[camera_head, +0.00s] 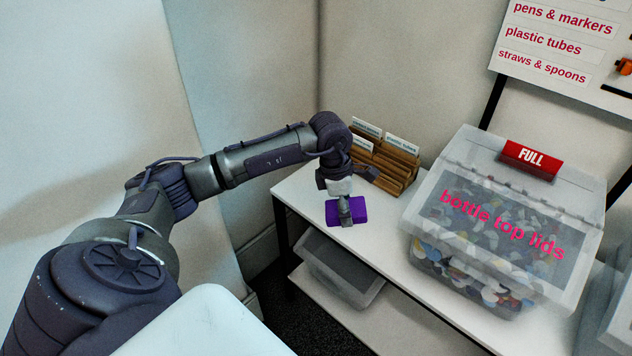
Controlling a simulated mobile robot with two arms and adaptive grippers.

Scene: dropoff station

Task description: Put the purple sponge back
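The purple sponge (359,206) is a small flat block near the front left part of the white table top. My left gripper (345,215) reaches in from the left and points down at the sponge. Its fingers overlap the middle of the sponge in the camera_head view and hide part of it. I cannot tell whether the fingers are closed on the sponge or just over it, nor whether the sponge rests on the table. My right gripper is not in view.
A wooden card rack (395,165) with labelled dividers stands just behind the gripper. A clear box of bottle top lids (425,228) with a red FULL sign (531,157) stands to the right. A grey bin (345,268) sits on the lower shelf. Bare table (385,240) lies between sponge and box.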

